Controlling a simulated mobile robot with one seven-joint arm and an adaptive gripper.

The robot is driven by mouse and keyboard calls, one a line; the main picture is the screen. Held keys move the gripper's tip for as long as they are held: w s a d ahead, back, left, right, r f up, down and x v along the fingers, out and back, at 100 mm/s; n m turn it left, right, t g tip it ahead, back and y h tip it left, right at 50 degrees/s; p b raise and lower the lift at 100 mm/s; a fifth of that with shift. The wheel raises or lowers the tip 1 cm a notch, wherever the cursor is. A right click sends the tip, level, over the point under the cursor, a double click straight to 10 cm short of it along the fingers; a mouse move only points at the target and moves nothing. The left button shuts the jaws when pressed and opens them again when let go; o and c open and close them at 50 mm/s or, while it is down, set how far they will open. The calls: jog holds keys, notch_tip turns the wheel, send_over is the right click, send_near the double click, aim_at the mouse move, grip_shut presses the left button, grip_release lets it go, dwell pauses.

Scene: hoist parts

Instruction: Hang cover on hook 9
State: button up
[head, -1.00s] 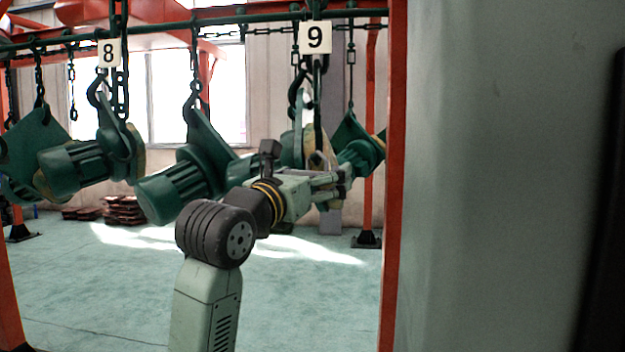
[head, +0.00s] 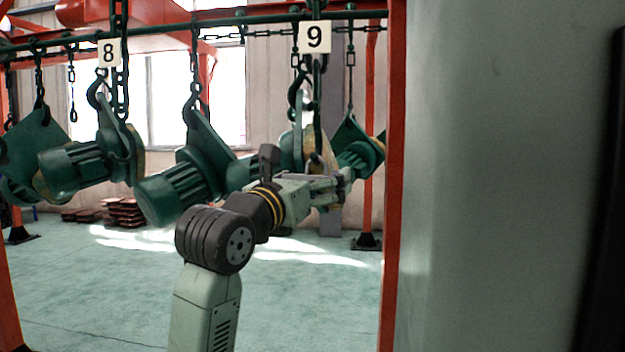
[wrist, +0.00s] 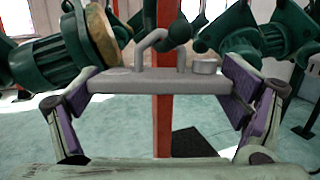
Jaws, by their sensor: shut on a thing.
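A light grey cover (wrist: 160,80) spans the space between my finger pads in the wrist view, with a bent handle (wrist: 150,45) on top. My gripper (wrist: 160,100) is shut on it, one purple pad at each end. In the head view my gripper (head: 325,188) is below the number 9 sign (head: 315,37); the cover is hard to make out there. A dark hook (head: 298,92) hangs on a chain under that sign, above my gripper. Dark green rounded parts show by the handle in the wrist view; I cannot tell whether the handle touches a hook.
Green motors hang close by: one (head: 180,185) left of my arm, one (head: 362,158) just right of my gripper, and one (head: 80,165) under the number 8 sign (head: 108,52). An orange post (head: 392,200) stands right of my gripper. The floor below is mostly clear.

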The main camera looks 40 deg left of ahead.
jog(key=o, duration=1.2)
jog(key=v, duration=1.2)
